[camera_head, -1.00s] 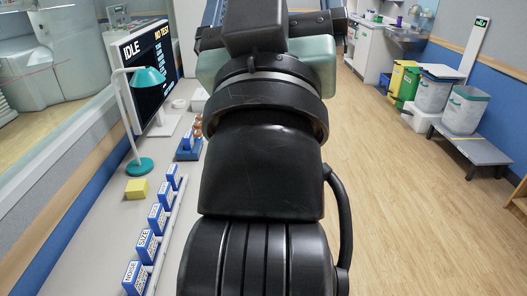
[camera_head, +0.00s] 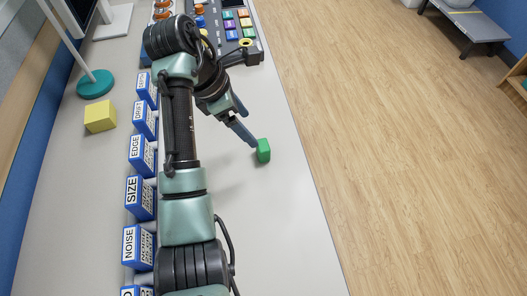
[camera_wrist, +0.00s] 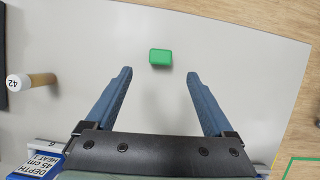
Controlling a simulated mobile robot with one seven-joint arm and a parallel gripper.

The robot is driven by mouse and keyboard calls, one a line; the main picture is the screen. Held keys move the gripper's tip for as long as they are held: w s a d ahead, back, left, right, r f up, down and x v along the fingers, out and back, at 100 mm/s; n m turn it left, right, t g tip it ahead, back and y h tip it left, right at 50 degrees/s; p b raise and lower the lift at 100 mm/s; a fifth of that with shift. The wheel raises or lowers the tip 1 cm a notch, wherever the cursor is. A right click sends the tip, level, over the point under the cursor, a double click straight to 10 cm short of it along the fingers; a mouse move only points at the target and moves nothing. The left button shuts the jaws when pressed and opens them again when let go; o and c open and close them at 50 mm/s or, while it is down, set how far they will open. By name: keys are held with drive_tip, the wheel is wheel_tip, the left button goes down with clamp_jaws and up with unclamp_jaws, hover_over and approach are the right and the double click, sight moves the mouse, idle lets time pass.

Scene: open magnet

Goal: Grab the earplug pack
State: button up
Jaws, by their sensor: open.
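A small green block-shaped pack (camera_head: 263,151), which looks like the earplug pack, sits on the pale tabletop (camera_head: 265,215). In the wrist view the green pack (camera_wrist: 160,57) lies just beyond the fingertips, centred between them and free of both. My gripper (camera_head: 246,122) reaches over the table beside the pack, its lower finger close to the pack in the head view. In the wrist view my gripper (camera_wrist: 158,73) has two blue fingers spread wide with nothing between them.
A row of blue and white labelled boxes (camera_head: 139,200) stands left of my arm. A yellow block (camera_head: 100,116) and a teal lamp base (camera_head: 95,84) are farther left. A control panel (camera_head: 232,27) is behind. A tan cylinder marked 42 (camera_wrist: 32,81) shows in the wrist view. Tabletop right of the pack is clear.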

sight(263, 145)
drive_tip(key=x, duration=0.5)
drive_tip(key=shift+f, duration=0.15)
drive_tip(key=shift+b+x, duration=0.6)
drive_tip(key=shift+x, duration=2.1)
drive_tip(key=shift+s+a, duration=0.1)
drive_tip(key=shift+s, duration=0.05)
clamp_jaws()
